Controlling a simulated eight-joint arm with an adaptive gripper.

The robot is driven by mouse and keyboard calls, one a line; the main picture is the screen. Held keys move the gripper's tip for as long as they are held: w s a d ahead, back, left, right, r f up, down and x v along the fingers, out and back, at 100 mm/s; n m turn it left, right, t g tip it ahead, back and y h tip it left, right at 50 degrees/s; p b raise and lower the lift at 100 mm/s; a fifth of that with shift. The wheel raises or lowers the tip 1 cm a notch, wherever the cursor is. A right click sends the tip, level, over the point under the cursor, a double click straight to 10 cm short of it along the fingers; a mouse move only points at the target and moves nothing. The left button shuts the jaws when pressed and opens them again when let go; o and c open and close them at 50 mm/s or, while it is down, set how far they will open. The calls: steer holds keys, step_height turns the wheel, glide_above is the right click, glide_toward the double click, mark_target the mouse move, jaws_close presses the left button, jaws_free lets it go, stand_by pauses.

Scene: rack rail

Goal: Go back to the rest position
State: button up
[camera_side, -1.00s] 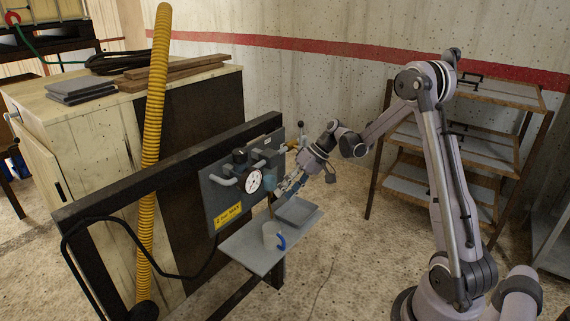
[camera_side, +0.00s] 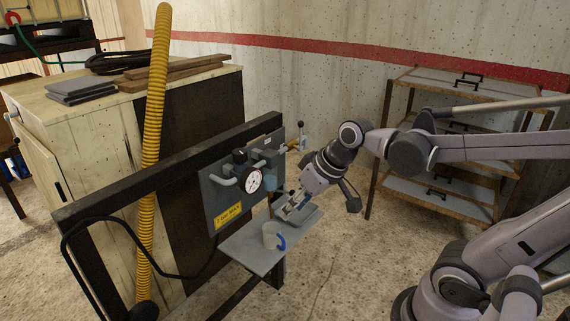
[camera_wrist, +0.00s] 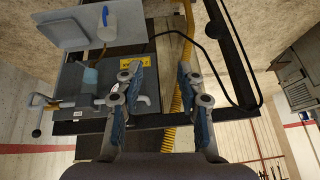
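My gripper (camera_side: 290,207) is in front of the grey panel (camera_side: 222,206), above the right part of the small shelf (camera_side: 252,251) below it. In the wrist view its two blue-padded fingers (camera_wrist: 158,75) are spread wide apart with nothing between them. The mug also shows in the wrist view (camera_wrist: 106,28), near the top. The panel carries a round gauge (camera_side: 249,180), grey handles and a yellow label (camera_side: 228,215).
A black rail frame (camera_side: 160,168) holds the panel. A yellow corrugated hose (camera_side: 153,130) stands upright left of it. A wooden cabinet (camera_side: 75,135) is at left. A shelf rack (camera_side: 465,90) stands against the back wall. Open floor lies between frame and rack.

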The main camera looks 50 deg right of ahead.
steer(key=shift+s+a+f+n+t+h, duration=0.15)
steer(key=shift+s+a+t, duration=0.1)
steer(key=shift+s, duration=0.35)
steer(key=shift+s+a+n+t+h, duration=0.15)
steer(key=shift+s+a+n, duration=0.1)
steer(key=shift+s, duration=0.3)
steer(key=shift+s+a+f+n+t, duration=0.1)
steer(key=shift+s+a+t, duration=0.15)
steer(key=shift+s, duration=0.35)
